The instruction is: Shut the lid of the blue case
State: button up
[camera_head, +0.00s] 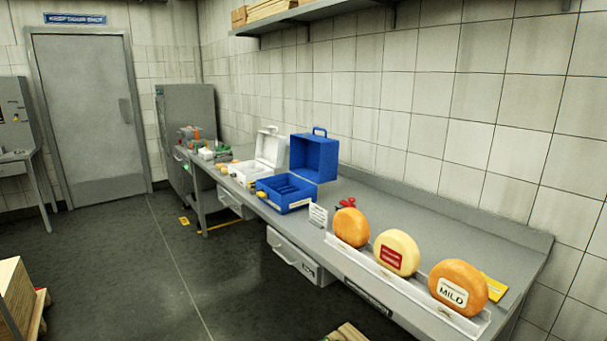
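The blue case (297,206) stands on the long grey worktop, near its middle. Its blue lid (314,158) is open and stands upright at the back, with a handle on top. The blue tray part looks divided inside, and I see nothing in it for certain. My gripper and arm do not show in this view.
A white case (251,174) with its lid up stands just left of the blue case. Orange (351,228), pale (397,253) and "MILD" (458,287) cheese wheels stand in a rack along the front edge at the right. A small white sign (318,215) and red-handled thing (346,203) are near.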

aim_at(314, 157)
jog(key=i+j+z, duration=0.2)
jog(key=i+j, duration=0.25)
jog(key=i+j+z, duration=0.25)
jog(key=i+j, duration=0.2)
jog(key=j, duration=0.2)
